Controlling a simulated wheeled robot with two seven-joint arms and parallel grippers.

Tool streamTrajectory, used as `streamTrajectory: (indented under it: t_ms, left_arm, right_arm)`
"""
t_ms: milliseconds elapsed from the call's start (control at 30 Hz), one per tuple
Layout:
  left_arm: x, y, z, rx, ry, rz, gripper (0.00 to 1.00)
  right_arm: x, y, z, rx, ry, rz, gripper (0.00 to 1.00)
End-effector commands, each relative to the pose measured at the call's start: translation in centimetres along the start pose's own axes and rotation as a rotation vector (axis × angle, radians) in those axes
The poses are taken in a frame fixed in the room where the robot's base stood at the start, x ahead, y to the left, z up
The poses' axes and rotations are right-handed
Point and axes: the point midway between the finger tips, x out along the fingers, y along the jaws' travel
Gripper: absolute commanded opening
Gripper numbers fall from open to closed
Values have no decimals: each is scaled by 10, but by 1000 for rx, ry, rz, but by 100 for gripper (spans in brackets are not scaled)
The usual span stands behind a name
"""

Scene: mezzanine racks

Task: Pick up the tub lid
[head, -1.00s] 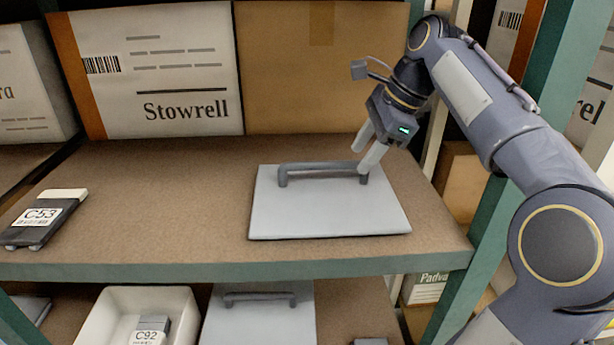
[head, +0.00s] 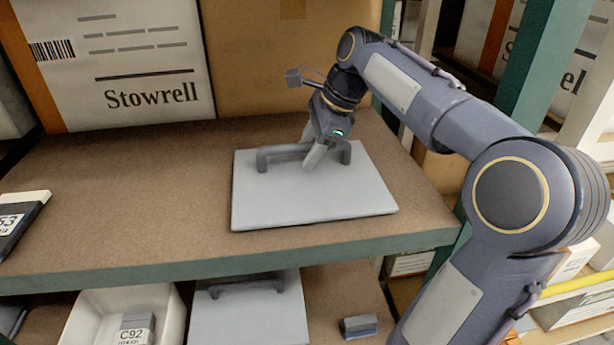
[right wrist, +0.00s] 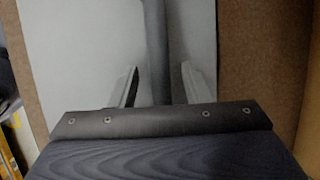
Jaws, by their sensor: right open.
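The tub lid (head: 310,197) is a flat light-grey plate with a dark grey bar handle (head: 275,154), lying on the upper shelf in the head view. My right gripper (head: 312,160) is open at the handle, right of its middle, with its fingers pointing down. In the right wrist view the handle (right wrist: 154,45) runs between the two fingers (right wrist: 157,85), with a gap on each side, and the lid (right wrist: 90,50) lies below. The far finger is partly hidden in the head view. My left gripper is not in view.
A Stowrell box (head: 120,70) and a plain brown box (head: 290,60) stand behind the lid. A dark labelled device (head: 18,222) lies at the left. Below are a white bin (head: 85,315) and another handled lid (head: 250,312). A green post (head: 540,60) stands right.

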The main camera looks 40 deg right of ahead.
Motion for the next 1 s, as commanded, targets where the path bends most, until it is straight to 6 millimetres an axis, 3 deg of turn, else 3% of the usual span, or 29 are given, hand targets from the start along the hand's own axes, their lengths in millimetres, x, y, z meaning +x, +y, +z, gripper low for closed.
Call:
streamTrajectory:
  t_ms: [167, 467, 1000]
  left_arm:
    - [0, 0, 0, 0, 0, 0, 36]
    - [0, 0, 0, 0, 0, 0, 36]
    - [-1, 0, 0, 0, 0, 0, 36]
  right_arm:
    - [0, 0, 0, 0, 0, 0, 41]
    - [0, 0, 0, 0, 0, 0, 1]
    - [-4, -1, 2, -1, -1, -1, 0]
